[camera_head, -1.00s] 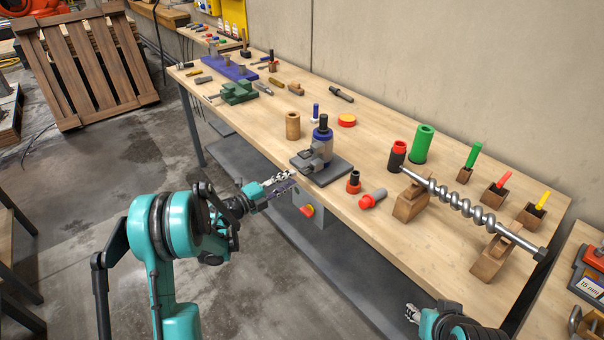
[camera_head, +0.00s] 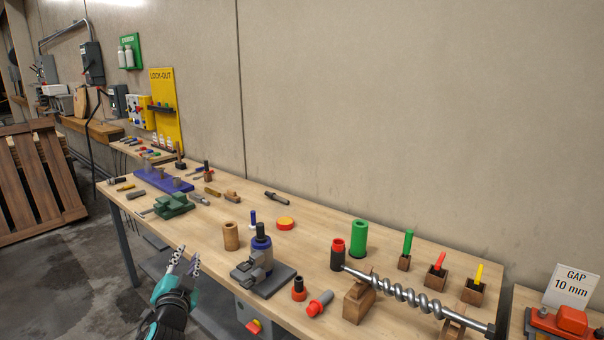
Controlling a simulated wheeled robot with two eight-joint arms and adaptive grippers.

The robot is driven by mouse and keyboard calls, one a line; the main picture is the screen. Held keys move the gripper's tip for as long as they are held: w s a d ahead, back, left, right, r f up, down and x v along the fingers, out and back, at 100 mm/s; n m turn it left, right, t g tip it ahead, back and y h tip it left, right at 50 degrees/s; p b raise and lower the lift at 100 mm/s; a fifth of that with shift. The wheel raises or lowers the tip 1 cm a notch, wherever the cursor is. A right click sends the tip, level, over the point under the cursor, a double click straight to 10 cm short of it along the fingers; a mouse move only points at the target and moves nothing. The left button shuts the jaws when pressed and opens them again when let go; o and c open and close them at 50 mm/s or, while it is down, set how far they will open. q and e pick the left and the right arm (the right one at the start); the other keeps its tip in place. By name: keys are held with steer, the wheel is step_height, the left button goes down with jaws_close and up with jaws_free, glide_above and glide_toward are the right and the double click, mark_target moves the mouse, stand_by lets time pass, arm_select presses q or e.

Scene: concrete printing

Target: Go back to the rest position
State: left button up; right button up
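My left gripper (camera_head: 184,264) is at the lower left of the head view, in front of the workbench's front edge. Its two fingers are spread apart with nothing between them. The wooden workbench (camera_head: 205,262) runs from the left toward the lower right. The blue and grey machine on a dark base plate (camera_head: 283,277) stands on the bench to the right of the gripper, apart from it. My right gripper is not in the picture now.
A steel auger screw (camera_head: 410,297) rests on wooden blocks at the right. Green (camera_head: 358,238) and red-black (camera_head: 338,255) cylinders stand behind it. A green vise-like block (camera_head: 174,205) is at the left. Bare floor (camera_head: 75,275) lies left of the bench.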

arm_select(q)
steer(key=s+d+f+n+g+h, duration=0.1)
steer(key=s+d+f+n+g, duration=0.1)
steer(key=s+f, duration=0.4)
steer(key=s+d+f+n+g+h, duration=0.1)
steer(key=s+d+f+g, duration=0.4)
steer(key=s, duration=0.7)
steer(key=s+d+f+n+g+h, duration=0.1)
steer(key=s+d+f+n+g, duration=0.2)
steer(key=s+f, duration=0.4)
steer(key=s, duration=0.3)
steer(key=shift+d+f+n+g, duration=0.15)
steer(key=shift+d+n+g, duration=0.15)
steer(key=shift+d+g, duration=0.1)
